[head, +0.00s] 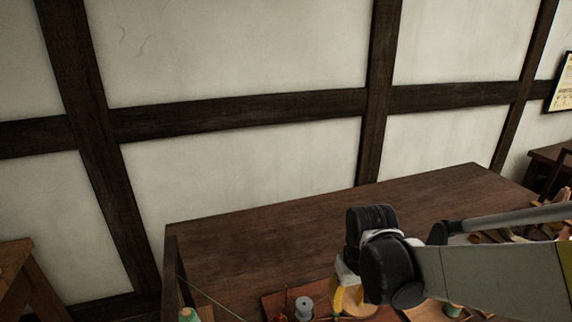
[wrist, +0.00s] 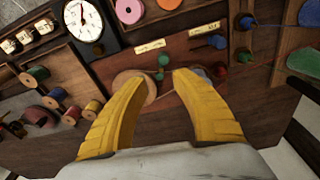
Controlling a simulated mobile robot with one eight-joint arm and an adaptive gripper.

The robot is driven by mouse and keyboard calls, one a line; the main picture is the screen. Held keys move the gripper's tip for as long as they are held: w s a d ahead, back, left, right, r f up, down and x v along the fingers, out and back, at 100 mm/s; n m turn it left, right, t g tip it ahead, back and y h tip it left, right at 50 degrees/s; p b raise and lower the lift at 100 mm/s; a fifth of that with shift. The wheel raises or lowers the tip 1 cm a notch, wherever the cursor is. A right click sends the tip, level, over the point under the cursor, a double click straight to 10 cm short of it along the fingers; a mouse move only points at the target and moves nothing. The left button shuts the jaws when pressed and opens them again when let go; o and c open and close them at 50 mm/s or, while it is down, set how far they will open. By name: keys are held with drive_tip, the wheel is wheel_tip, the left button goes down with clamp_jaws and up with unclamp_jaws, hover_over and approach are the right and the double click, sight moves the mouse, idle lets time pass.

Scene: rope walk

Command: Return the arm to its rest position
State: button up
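My arm reaches in from the right in the head view, over the dark wooden table (head: 270,240). My gripper (head: 348,304) points down at the front part of the table, partly hidden by my wrist. In the wrist view my gripper (wrist: 158,76) shows two yellow fingers spread apart. I see nothing held between them. A round wooden disc (wrist: 150,92) lies beyond the left fingertip, and a small green piece (wrist: 161,61) shows beyond the gap. I cannot tell how high the fingertips are above these.
Below the gripper are a white dial (wrist: 82,22), a pink disc (wrist: 128,11), several thread spools (wrist: 53,97) and coloured pegs (wrist: 217,41). A grey spool (head: 303,308) and a green spool (head: 453,310) stand near my gripper. The table's back part is bare before the wall.

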drive_tip(key=s+d+r+m+t, duration=0.1)
drive_tip(key=s+d+r+t, duration=0.1)
drive_tip(key=s+r, duration=0.3)
drive_tip(key=s+d+r+m+t, duration=0.1)
drive_tip(key=s+r+t, duration=0.2)
drive_tip(key=s+r, duration=0.2)
drive_tip(key=shift+d+r+t, duration=0.15)
drive_tip(key=shift+d+t, duration=0.25)
idle(1.5)
